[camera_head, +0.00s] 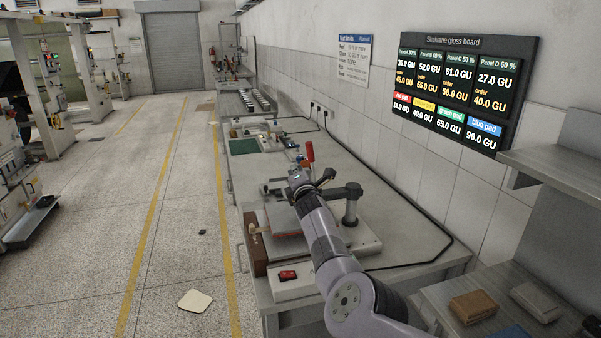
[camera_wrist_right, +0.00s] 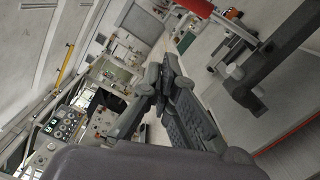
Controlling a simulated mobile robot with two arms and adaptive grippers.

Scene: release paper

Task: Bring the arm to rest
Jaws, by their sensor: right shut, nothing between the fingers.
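My right arm reaches up from the bottom of the head view over the workbench (camera_head: 375,225). My right gripper (camera_head: 318,181) is at its far end, above the press-like fixture with a dark post (camera_head: 351,208). In the right wrist view the gripper (camera_wrist_right: 163,72) has its dark fingers together, with nothing held between them. The dark metal post and arm of the fixture (camera_wrist_right: 262,68) stand to the right of the fingers there, apart from them in the picture. The arm hides part of the fixture in the head view. My left gripper is not in view.
A white box with a red switch (camera_head: 288,275) sits at the bench's front. A red-handled device (camera_head: 309,152) and a green mat (camera_head: 243,146) are farther back. A wall shelf (camera_head: 553,170) juts out. Floor at left is mostly clear.

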